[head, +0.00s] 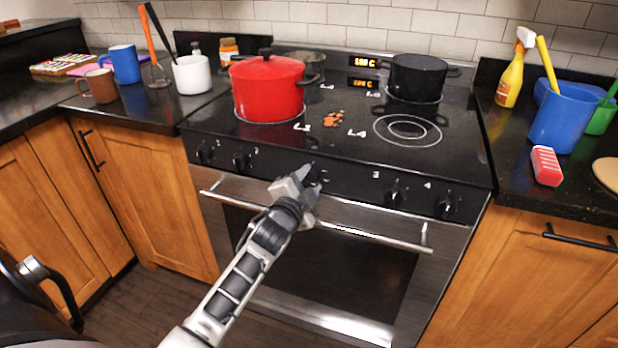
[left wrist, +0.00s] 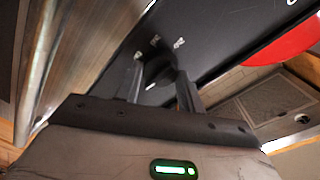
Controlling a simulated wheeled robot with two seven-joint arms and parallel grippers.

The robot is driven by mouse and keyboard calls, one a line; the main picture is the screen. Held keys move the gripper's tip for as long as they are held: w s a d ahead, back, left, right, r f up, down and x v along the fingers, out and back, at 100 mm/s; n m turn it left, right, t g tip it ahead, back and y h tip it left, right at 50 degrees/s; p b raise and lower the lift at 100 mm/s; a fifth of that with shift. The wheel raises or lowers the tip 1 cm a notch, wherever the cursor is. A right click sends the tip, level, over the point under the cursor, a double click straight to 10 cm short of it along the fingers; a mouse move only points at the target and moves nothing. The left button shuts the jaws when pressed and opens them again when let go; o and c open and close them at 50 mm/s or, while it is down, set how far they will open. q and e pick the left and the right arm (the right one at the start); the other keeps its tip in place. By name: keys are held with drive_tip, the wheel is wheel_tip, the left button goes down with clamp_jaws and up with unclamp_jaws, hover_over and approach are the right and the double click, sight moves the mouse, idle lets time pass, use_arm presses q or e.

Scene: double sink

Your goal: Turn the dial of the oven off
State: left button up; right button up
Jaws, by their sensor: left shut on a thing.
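The oven (head: 330,255) has a steel front with a black control panel that carries several black dials. My left gripper (head: 309,177) is at the middle of this panel, above the door handle. In the left wrist view, my left gripper (left wrist: 161,88) has its two fingers on either side of a black dial (left wrist: 160,68), shut on it. The dial has pale markings around it on the panel. In the head view the gripper mostly hides this dial. My right gripper is not in view.
A red pot (head: 268,90) and a black pot (head: 416,78) stand on the cooktop. The oven door handle (head: 330,222) runs just below the gripper. Other dials (head: 397,193) sit to the right. Mugs, a blue bucket (head: 565,117) and a yellow spray bottle (head: 512,72) stand on the side counters.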

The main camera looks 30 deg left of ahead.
use_arm(q)
drive_tip(key=n+p, duration=0.1)
drive_tip(key=n, duration=0.3)
drive_tip(key=shift+a+r+p, duration=0.1)
drive_tip(key=shift+a+p, duration=0.05)
drive_tip(key=shift+p, duration=0.2)
drive_tip(key=n, duration=0.2)
drive_tip(key=n+p, duration=0.1)
drive_tip(key=n, duration=0.1)
drive_tip(key=shift+n+t+h, duration=0.3)
drive_tip(key=shift+n, duration=0.1)
drive_tip(key=n+p, duration=0.1)
drive_tip(key=n, duration=0.3)
drive_tip(key=shift+a+n, duration=0.1)
drive_tip(key=shift+n, duration=0.2)
drive_tip(key=shift+f+n+t, duration=0.15)
drive_tip(key=shift+n, duration=1)
drive_tip(key=shift+f+n+t, duration=0.1)
drive_tip(key=shift+n+t, duration=0.05)
drive_tip(key=shift+n, duration=1)
drive_tip(key=o, duration=1)
drive_tip(key=shift+c, duration=0.2)
drive_tip(key=shift+s, duration=0.2)
drive_tip(key=s+d, duration=0.2)
drive_tip(key=s, duration=1.3)
drive_tip(key=shift+s+d+f, duration=0.2)
drive_tip(key=shift+d+f, duration=0.05)
drive_tip(key=shift+d, duration=0.1)
